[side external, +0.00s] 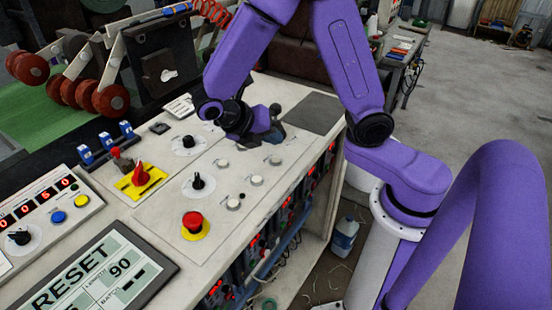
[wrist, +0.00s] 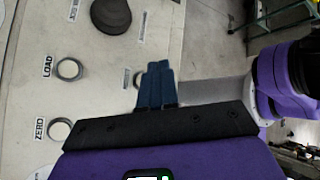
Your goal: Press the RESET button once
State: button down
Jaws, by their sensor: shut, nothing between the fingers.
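My gripper (side external: 272,134) is shut and empty, low over the right part of the pale control panel. In the wrist view its blue fingertips (wrist: 157,66) are together. A round metal button (wrist: 140,78) shows just left of the fingers and is partly hidden by them; its label is too small to read. Two more metal buttons, marked LOAD (wrist: 69,69) and ZERO (wrist: 60,130), lie further left. No button label reading RESET is legible. The display (side external: 92,275) at front left reads RESET in large letters. I cannot tell whether the fingers touch the panel.
The panel carries a red mushroom button (side external: 194,222) on yellow, a red rotary switch (side external: 140,175), black selector knobs (side external: 197,182) and several small metal buttons (side external: 256,180). A black round knob (wrist: 110,15) is at the top of the wrist view. Free floor lies beyond the panel's right edge.

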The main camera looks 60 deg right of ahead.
aim_at(272, 161)
jog(key=shift+f, duration=1.5)
jog(key=shift+f, duration=0.1)
dwell(0.9)
jog(key=shift+f, duration=0.3)
jog(key=shift+f, duration=0.4)
dwell(0.7)
jog(key=shift+r, duration=0.85)
jog(key=shift+r, duration=2.5)
